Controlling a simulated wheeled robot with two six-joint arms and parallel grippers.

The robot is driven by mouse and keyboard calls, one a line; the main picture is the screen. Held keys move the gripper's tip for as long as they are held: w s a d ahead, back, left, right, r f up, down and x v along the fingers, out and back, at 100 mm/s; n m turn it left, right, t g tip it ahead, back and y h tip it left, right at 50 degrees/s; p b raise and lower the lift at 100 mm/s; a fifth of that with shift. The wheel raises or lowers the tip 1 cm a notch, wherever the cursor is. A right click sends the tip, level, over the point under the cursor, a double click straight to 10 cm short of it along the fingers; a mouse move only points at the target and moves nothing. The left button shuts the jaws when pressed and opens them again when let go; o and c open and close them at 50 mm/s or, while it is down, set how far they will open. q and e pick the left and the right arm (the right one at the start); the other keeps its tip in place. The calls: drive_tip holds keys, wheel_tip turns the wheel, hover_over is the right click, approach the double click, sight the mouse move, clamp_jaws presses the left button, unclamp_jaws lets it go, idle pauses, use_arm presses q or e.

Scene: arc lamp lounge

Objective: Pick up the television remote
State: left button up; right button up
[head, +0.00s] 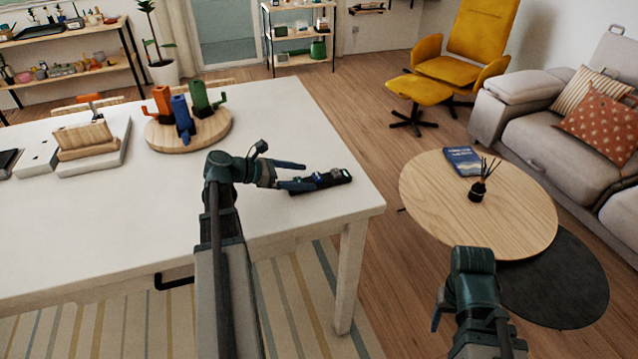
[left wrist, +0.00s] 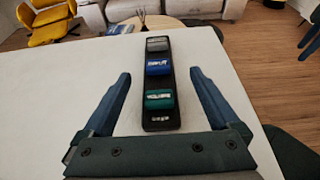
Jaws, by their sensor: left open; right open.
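A long black object (head: 338,178) with grey, blue and green raised blocks lies flat near the right edge of the white table. In the left wrist view it (left wrist: 161,108) runs lengthwise away from me, between my fingers. Nothing else shown reads clearly as a television remote, and I cannot tell for sure that this is one. My left gripper (head: 303,177) is open at its near end. In the left wrist view my left gripper (left wrist: 160,75) has one finger on each side, with gaps. My right gripper (head: 470,322) is open and empty, low over the floor, partly seen.
The white table (head: 120,225) also holds a round wooden board (head: 222,136) with orange, blue and green items, and a wooden block (head: 84,140) on a pale base at left. A round coffee table (head: 520,205) stands right. The table's front middle is clear.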

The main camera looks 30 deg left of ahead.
sight(314, 177)
use_arm(q)
drive_tip(key=b+x, duration=0.1)
drive_tip(key=x, duration=0.4)
drive_tip(key=shift+a+f+b, duration=0.1)
drive_tip(key=shift+a+b, duration=0.05)
drive_tip(key=shift+b, duration=0.25)
clamp_jaws()
